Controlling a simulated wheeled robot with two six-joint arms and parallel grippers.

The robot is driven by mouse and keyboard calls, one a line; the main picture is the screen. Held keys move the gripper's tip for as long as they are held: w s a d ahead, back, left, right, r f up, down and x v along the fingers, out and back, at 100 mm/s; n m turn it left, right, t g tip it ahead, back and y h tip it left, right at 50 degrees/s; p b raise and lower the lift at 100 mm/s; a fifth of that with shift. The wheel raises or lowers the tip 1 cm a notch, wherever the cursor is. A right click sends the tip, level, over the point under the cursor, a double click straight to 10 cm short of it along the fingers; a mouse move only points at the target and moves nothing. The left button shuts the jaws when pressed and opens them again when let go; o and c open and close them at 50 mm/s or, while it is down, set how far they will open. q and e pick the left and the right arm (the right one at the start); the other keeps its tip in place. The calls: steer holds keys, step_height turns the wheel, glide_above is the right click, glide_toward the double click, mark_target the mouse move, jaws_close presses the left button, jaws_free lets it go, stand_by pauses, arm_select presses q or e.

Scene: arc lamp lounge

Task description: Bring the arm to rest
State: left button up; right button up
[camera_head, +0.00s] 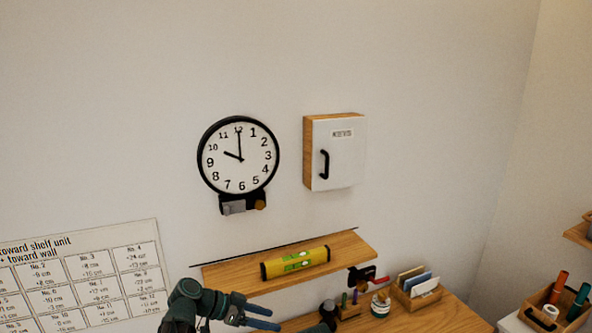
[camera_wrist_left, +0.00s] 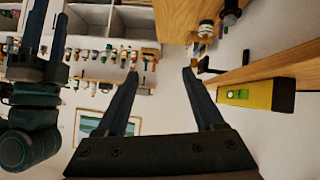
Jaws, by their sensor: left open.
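My left gripper (camera_head: 272,317) comes in at the bottom of the head view, its two blue-grey fingers apart and empty, below the wall shelf. In the left wrist view, the left gripper (camera_wrist_left: 160,72) has its fingers wide apart with nothing between them. Another dark gripper, my right gripper (camera_wrist_left: 50,22), shows at the upper left of that view. A gap shows between its fingers and nothing is seen in it. The right gripper is not clearly seen in the head view.
A wooden wall shelf (camera_head: 345,247) carries a yellow level (camera_head: 295,262). A clock (camera_head: 238,155) and a white cabinet (camera_head: 338,152) hang above. The wall higher up is clear.

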arm_select(q)
steer(key=s+d+f+n+g+y+b, duration=0.1)
steer(key=s+f+n+g+y+b, duration=0.2)
steer(key=s+f+n+y+b, duration=0.5)
steer(key=s+f+y+b, duration=0.2)
steer(key=s+f+y, duration=0.2)
steer(key=s+f, duration=0.5)
step_height(320, 180, down, 4)
steer(key=shift+d, duration=0.35)
